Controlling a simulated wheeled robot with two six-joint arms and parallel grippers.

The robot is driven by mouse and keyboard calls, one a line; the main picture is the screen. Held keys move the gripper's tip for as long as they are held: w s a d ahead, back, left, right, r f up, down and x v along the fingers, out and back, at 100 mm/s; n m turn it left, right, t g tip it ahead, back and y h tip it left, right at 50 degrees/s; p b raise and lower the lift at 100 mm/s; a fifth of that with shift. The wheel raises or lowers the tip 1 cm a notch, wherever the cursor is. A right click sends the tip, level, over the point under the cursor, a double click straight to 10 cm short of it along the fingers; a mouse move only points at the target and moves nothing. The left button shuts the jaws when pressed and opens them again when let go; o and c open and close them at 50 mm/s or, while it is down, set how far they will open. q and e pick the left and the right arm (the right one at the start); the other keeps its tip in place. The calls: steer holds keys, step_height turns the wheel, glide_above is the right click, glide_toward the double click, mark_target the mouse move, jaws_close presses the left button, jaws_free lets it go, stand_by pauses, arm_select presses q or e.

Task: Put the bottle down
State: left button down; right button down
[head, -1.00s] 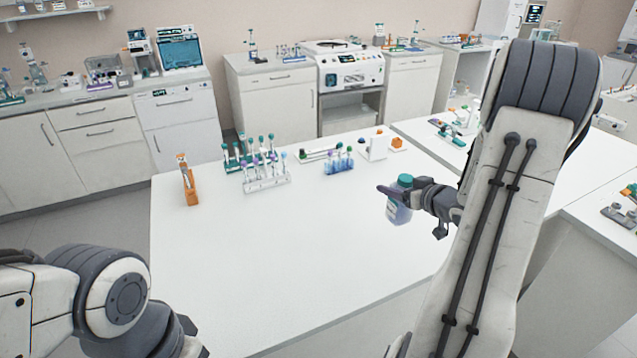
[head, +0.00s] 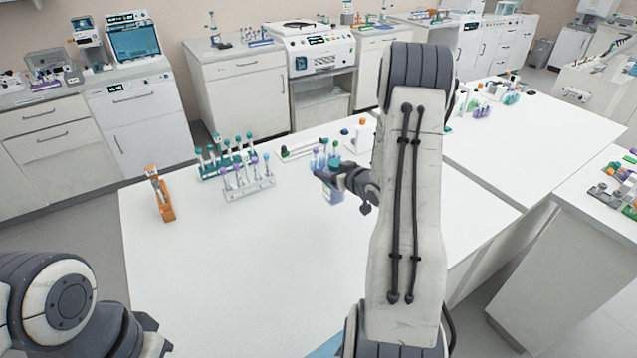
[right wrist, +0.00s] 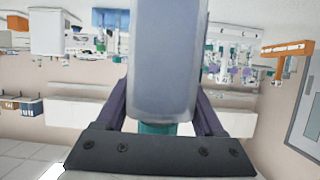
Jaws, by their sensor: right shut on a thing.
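The bottle (head: 334,196) is a translucent blue-grey container, partly covered by my gripper in the head view. My right gripper (head: 328,178) is shut around it, over the white table (head: 230,290). I cannot tell whether its base touches the tabletop. In the right wrist view the bottle (right wrist: 165,65) fills the middle between the two fingers, with its teal cap (right wrist: 158,128) toward the palm; this view looks upside down. Of my left arm only rounded links show at the lower left of the head view; its gripper is out of view.
Close behind the bottle is a blue tube rack (head: 319,162). To its left stand a clear tube rack (head: 250,188), a teal tube rack (head: 208,172) and an orange stand (head: 164,200). Another white table (head: 510,150) adjoins at right.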

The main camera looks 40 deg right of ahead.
steer(key=f, duration=0.1)
steer(key=w+f+p, duration=0.1)
steer(key=f, duration=0.2)
steer(key=shift+w+a+f, duration=0.25)
steer(key=shift+a+f, duration=0.05)
steer(key=shift+f, duration=0.25)
steer(key=shift+f, duration=0.2)
jaws_free()
steer(key=shift+a, duration=0.1)
